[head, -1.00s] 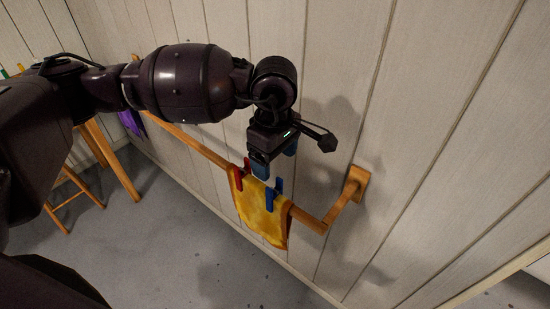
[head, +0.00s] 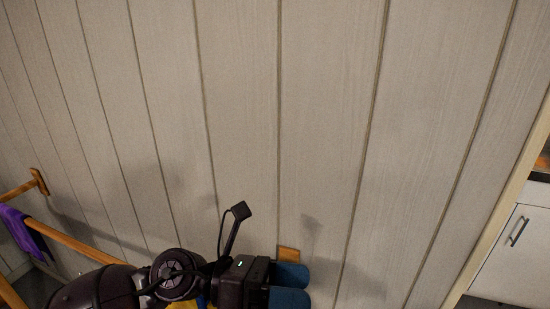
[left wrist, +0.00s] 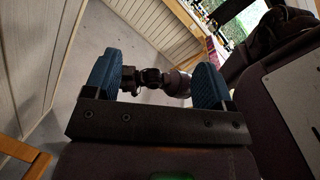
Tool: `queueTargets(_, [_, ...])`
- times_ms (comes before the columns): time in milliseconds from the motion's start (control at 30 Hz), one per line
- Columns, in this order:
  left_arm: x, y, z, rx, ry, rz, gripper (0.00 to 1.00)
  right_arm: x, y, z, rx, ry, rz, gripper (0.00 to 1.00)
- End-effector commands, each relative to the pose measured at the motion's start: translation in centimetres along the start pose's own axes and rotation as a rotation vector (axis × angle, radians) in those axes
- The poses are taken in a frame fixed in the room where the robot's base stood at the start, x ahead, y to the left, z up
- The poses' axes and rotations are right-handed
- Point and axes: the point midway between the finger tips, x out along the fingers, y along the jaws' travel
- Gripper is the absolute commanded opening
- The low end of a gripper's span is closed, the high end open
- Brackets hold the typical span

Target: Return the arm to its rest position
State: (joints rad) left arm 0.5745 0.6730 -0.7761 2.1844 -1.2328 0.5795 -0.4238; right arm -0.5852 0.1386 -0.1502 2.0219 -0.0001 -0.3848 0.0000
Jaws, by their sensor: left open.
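My left gripper (head: 290,287) is low in the head view, its two blue fingers apart in front of the panelled wall. In the left wrist view the same gripper (left wrist: 158,80) shows its blue fingers wide apart, with nothing held between them. Behind that gap is a dark jointed arm of mine, apparently the right one. Its gripper (left wrist: 130,82) is small and dark there, and its jaws cannot be made out. A bit of yellow cloth (head: 183,305) shows behind my left arm at the bottom edge; most of it is hidden.
A wooden rail (head: 75,243) with a purple cloth (head: 25,232) runs along the wall at lower left. A wooden wall block (head: 289,254) is just above the left fingers. A white cabinet (head: 515,255) stands at the right. Grey floor (left wrist: 85,100) shows in the left wrist view.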

Motion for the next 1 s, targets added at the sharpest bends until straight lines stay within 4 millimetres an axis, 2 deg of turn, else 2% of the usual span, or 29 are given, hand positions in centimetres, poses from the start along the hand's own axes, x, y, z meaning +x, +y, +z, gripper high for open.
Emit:
queueTargets(133, [-1.4, -0.1, 3.1, -0.238, -0.359, 0.017, 0.77, 0.0, 0.0, 0.1, -0.001, -0.002, 0.000, 0.43])
queueTargets(233, [-3.5, 0.7, 4.7, -0.404, -0.590, 0.044, 0.77, 0.0, 0.1, 0.1, -0.003, -0.002, 0.000, 0.43])
queueTargets(367, [-7.3, 2.4, 5.5, -0.627, -0.884, 0.091, 0.77, 0.0, 0.1, 0.1, -0.006, -0.003, 0.000, 0.43])
queueTargets(467, [-10.7, 4.0, 4.9, -0.804, -1.104, 0.139, 0.77, 0.0, 0.2, 0.1, -0.009, -0.002, -0.001, 0.43])
queueTargets(567, [-14.3, 5.6, 3.1, -0.982, -1.319, 0.197, 0.77, -0.1, 0.3, 0.0, -0.011, -0.001, -0.001, 0.43])
queueTargets(667, [-17.9, 6.9, 0.2, -1.163, -1.529, 0.262, 0.77, -0.1, 0.3, -0.1, -0.012, 0.001, -0.001, 0.43])
queueTargets(833, [-23.1, 7.6, -6.9, -1.467, -1.871, 0.397, 0.77, -0.1, 0.3, -0.2, -0.011, 0.003, -0.001, 0.43])
queueTargets(1000, [-26.7, 6.0, -15.3, -1.766, -2.188, 0.561, 0.77, -0.1, 0.3, -0.2, -0.010, 0.003, -0.001, 0.43])
